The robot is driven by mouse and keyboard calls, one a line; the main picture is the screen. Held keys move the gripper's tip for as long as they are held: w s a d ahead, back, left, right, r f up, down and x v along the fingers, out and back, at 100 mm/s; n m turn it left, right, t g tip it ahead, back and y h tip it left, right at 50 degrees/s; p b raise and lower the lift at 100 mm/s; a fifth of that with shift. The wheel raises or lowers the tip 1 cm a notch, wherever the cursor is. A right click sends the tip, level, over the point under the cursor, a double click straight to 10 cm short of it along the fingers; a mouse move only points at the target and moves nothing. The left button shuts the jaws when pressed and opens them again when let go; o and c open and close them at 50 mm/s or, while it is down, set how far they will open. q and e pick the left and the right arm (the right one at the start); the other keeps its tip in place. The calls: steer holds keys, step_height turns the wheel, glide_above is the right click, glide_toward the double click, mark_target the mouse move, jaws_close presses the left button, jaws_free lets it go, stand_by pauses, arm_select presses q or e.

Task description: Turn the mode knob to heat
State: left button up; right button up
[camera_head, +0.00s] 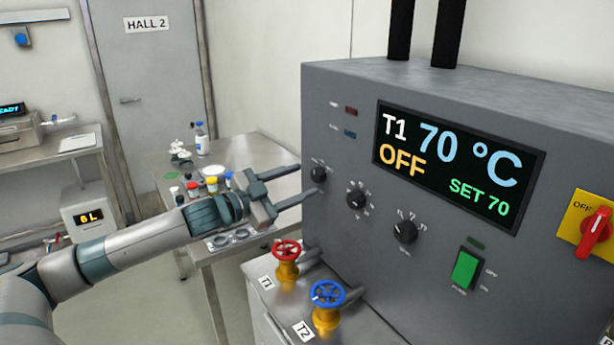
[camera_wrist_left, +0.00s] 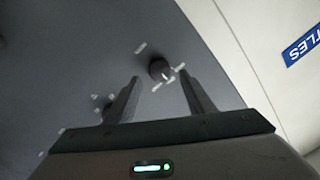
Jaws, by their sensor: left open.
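The grey control cabinet (camera_head: 420,270) carries three black knobs in the head view: a left knob (camera_head: 318,174), a middle knob (camera_head: 356,197) and a right knob (camera_head: 405,231). Their labels are too small to read. The display (camera_head: 458,165) reads T1, 70 °C, OFF, SET 70. My left gripper (camera_head: 307,180) is open, its fingers pointing at the panel on either side of the left knob. In the left wrist view that knob (camera_wrist_left: 159,69) lies ahead between the open fingertips (camera_wrist_left: 162,88), not gripped. My right gripper is out of view.
A red valve wheel (camera_head: 286,250) and a blue valve wheel (camera_head: 328,293) stand below the panel. A green switch (camera_head: 465,269) and a red rotary switch (camera_head: 596,232) are farther right. A metal table (camera_head: 250,150) with bottles stands behind my left arm.

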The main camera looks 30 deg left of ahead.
mark_target(315, 176)
arm_select(q)
steer(key=shift+p+x, duration=0.65)
steer(key=shift+x, duration=0.85)
steer(key=c, duration=1.1)
